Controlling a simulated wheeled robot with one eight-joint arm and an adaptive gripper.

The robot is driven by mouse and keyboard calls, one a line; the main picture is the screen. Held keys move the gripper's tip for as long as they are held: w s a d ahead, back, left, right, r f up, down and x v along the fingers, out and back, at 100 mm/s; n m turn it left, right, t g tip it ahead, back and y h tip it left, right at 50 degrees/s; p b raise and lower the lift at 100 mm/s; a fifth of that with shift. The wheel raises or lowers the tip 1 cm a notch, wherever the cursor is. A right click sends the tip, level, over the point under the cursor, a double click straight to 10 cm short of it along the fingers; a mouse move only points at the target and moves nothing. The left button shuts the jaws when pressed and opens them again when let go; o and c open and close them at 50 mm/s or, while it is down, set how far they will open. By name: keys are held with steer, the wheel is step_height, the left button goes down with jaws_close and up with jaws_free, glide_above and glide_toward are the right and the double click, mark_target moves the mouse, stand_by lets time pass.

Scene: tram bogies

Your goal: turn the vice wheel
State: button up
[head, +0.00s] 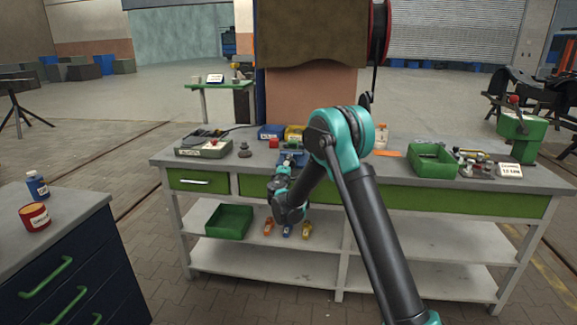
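A blue vice (291,156) sits near the front edge of the workbench, left of the bench's middle. It is small in the head view and partly hidden by my arm, so I cannot make out its wheel. My gripper (284,171) is at the end of the teal and dark grey arm, right at the front of the vice. I cannot tell whether it touches the wheel. Its fingers are too small and too covered to show whether they are open or shut.
A green bin (229,221) stands on the shelf below. A dark blue cabinet (75,262) is at left.

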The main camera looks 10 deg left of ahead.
steer(key=shift+n, duration=0.6)
steer(key=o, duration=1.2)
steer(key=shift+c, duration=0.2)
steer(key=shift+s, duration=0.1)
steer(key=s, duration=1.1)
steer(key=shift+s+a, duration=0.25)
steer(key=shift+s, duration=0.15)
steer(key=shift+d, duration=0.1)
